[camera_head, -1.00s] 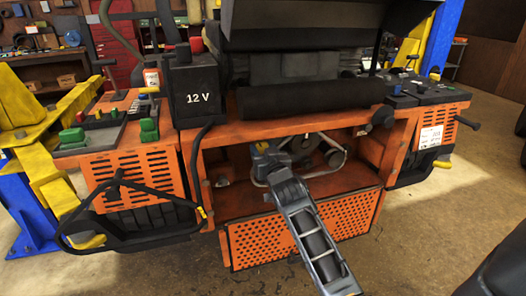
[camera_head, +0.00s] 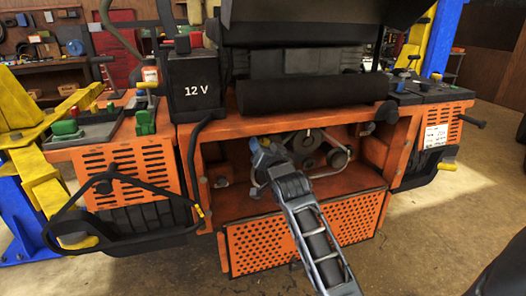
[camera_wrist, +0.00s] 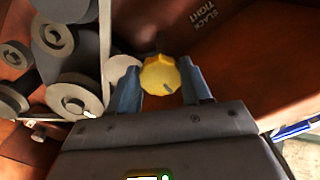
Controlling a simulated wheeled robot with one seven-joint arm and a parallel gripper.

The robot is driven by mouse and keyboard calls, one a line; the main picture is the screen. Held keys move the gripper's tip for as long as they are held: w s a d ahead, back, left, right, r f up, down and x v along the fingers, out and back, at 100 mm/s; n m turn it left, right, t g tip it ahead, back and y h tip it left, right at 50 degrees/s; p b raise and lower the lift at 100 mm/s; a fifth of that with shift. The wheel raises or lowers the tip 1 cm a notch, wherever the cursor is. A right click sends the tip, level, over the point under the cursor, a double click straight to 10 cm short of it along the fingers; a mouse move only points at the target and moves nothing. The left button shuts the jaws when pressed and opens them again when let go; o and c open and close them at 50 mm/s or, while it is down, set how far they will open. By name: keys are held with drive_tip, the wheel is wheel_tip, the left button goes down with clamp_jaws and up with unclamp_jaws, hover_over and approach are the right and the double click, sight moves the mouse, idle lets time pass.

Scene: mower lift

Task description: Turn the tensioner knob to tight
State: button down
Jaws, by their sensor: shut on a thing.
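The tensioner knob (camera_wrist: 159,72) is yellow and scalloped, with a small grey mark on its face that lies toward the lower right in the wrist view. My gripper (camera_wrist: 161,84) has one blue-grey finger on each side of the knob and is shut on it. The words SLACK and TIGHT (camera_wrist: 201,21) are printed on the orange-brown panel up and to the right of the knob; the mark does not point at them.
Grey pulleys (camera_wrist: 52,65) and a belt stand close to the left of my gripper in the wrist view. The bay has orange side walls, and a perforated orange panel (camera_head: 262,248) lies below my arm. A black 12 V battery (camera_head: 196,88) sits above left.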

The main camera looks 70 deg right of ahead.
idle(0.4)
drive_tip(key=c, duration=0.5)
unclamp_jaws()
drive_tip(key=b+v, duration=0.1)
drive_tip(key=v, duration=0.6)
drive_tip(key=shift+s+a, duration=0.25)
drive_tip(key=shift+s, duration=0.05)
drive_tip(key=s+a+f+n+t+y, duration=0.2)
drive_tip(key=s+a+f+n+y, duration=0.15)
drive_tip(key=a, duration=0.75)
drive_tip(key=s+a+f+n+t+y, duration=0.1)
drive_tip(key=s+a+f+n+y, duration=0.25)
drive_tip(key=a, duration=0.65)
drive_tip(key=s+a+r+n+y, duration=0.1)
drive_tip(key=s+a+n+y, duration=0.5)
drive_tip(key=s+a, duration=0.9)
drive_tip(key=a+n, duration=0.1)
drive_tip(key=n, duration=0.1)
drive_tip(key=shift+s+n+y, duration=0.25)
drive_tip(key=shift+n+y, duration=0.05)
drive_tip(key=shift+y, duration=0.1)
